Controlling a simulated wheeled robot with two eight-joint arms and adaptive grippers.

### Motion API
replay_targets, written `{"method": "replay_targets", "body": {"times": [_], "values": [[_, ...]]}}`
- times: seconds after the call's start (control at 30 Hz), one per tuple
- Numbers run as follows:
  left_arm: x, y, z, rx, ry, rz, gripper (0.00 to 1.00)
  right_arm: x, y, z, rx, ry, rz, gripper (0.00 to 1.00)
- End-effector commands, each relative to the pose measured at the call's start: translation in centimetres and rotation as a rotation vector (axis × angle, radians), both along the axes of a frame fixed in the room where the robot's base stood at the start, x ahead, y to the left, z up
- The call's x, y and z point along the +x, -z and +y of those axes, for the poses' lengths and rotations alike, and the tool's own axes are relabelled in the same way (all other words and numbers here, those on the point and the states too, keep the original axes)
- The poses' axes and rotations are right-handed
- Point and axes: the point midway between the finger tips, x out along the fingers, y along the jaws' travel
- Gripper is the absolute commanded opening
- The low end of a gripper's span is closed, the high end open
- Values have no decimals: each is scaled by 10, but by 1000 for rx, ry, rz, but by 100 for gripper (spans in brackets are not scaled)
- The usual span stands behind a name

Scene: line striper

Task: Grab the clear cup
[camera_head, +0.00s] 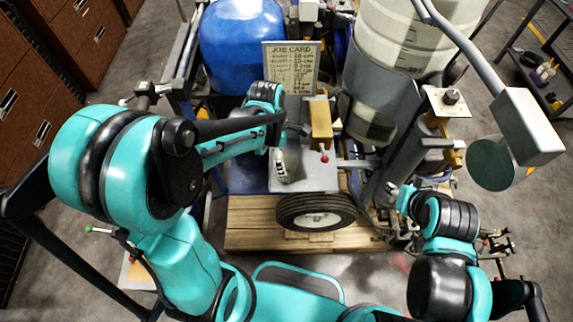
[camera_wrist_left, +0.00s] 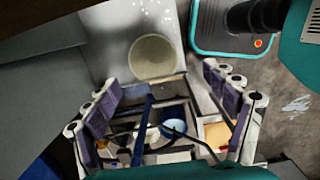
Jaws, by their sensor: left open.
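A round, pale, see-through shape that looks like the clear cup (camera_wrist_left: 152,58) stands on a grey metal surface (camera_wrist_left: 110,30) in the left wrist view. I cannot make out the cup in the head view. My left gripper (camera_wrist_left: 165,112) is open, its two fingers spread to either side below the cup in the picture, with nothing between them touching. In the head view my left gripper (camera_head: 281,160) is over the grey platform (camera_head: 312,176), partly hidden by its own arm. My right arm is at the right; its gripper's jaws do not show clearly.
A tray (camera_wrist_left: 205,150) of small items, with a blue round one, lies below the fingers. A job card (camera_head: 291,65) stands behind the platform, with a blue tank (camera_head: 242,45) and white drum (camera_head: 400,40) around. A wheel (camera_head: 316,212) is in front, on a wooden pallet (camera_head: 250,225).

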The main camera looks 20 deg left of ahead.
Motion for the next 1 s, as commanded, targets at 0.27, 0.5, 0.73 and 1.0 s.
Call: {"method": "replay_targets", "body": {"times": [0.27, 0.5, 0.73, 1.0], "values": [[5, 35, -4, -1, -12, 4, 85, 0, 13, 0, 0, 0, 0, 40], [12, 69, -10, 0, -12, 4, 85, 0, 27, 0, 0, 0, 0, 40], [12, 76, -11, 0, -12, 4, 85, 0, 27, 0, 0, 0, 0, 40], [12, 75, -11, 0, -11, 3, 42, 0, 27, 0, 0, 0, 0, 40]]}}
